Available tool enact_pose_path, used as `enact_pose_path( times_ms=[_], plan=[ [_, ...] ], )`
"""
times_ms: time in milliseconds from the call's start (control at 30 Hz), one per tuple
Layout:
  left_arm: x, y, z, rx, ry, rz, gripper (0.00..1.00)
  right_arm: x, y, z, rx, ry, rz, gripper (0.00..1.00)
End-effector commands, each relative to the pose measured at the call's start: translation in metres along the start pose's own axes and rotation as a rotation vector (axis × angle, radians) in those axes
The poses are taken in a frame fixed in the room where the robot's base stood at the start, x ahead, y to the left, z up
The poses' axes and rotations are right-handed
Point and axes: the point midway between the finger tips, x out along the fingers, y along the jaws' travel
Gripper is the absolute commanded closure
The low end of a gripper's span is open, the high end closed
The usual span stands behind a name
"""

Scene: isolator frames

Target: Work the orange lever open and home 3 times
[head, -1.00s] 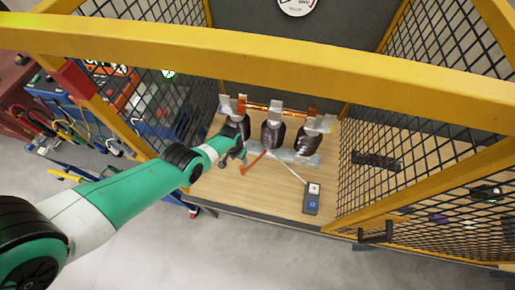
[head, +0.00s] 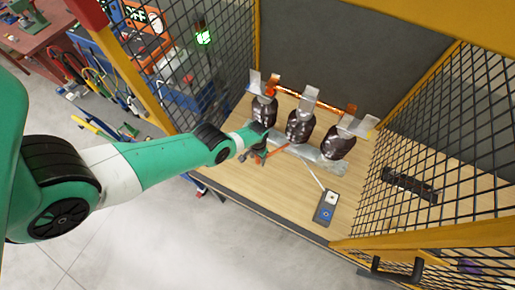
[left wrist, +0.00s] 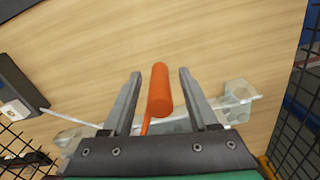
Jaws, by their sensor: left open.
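The orange lever (left wrist: 160,92) shows in the left wrist view as a thick orange handle on a thin orange rod. It stands between the two fingers of my left gripper (left wrist: 157,88), with a gap on each side. The gripper is open and holds nothing. In the head view the lever (head: 272,153) reaches out from the front of the isolator frame, and my left gripper (head: 260,158) is at it. The isolator frame (head: 318,158) has a grey base, dark brown insulators (head: 301,126) and a copper bar (head: 324,101). My right gripper is not in view.
A small blue-grey box (head: 326,207) with a pale rod stands on the wooden table (head: 240,190), right of the lever. Yellow-framed mesh walls (head: 440,160) enclose the table. A dark handle (head: 409,185) is on the right mesh. The table front is mostly clear.

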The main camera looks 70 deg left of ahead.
Motion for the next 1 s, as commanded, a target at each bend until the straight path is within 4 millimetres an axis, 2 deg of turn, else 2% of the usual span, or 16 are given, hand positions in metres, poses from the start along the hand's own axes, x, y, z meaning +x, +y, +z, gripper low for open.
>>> enact_pose_path(
  times_ms=[33, 67, 367, 700, 1000],
  plan=[
    [0.0106, 0.0, -0.0003, 0.0, 0.001, 0.0, 0.41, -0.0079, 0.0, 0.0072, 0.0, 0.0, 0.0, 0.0],
    [0.0119, 0.0, -0.0003, 0.0, 0.001, 0.0, 0.41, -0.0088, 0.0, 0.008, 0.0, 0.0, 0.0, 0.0],
    [0.0108, 0.0, -0.0002, 0.0, 0.001, 0.0, 0.41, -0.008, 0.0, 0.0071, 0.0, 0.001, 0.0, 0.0],
    [0.0109, 0.0, -0.0002, 0.0, 0.0, 0.0, 1.0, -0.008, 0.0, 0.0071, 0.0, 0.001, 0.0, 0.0],
    [0.011, 0.0, -0.0001, 0.0, 0.0, 0.0, 1.0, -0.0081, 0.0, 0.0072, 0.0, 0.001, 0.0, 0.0]
  ],
)
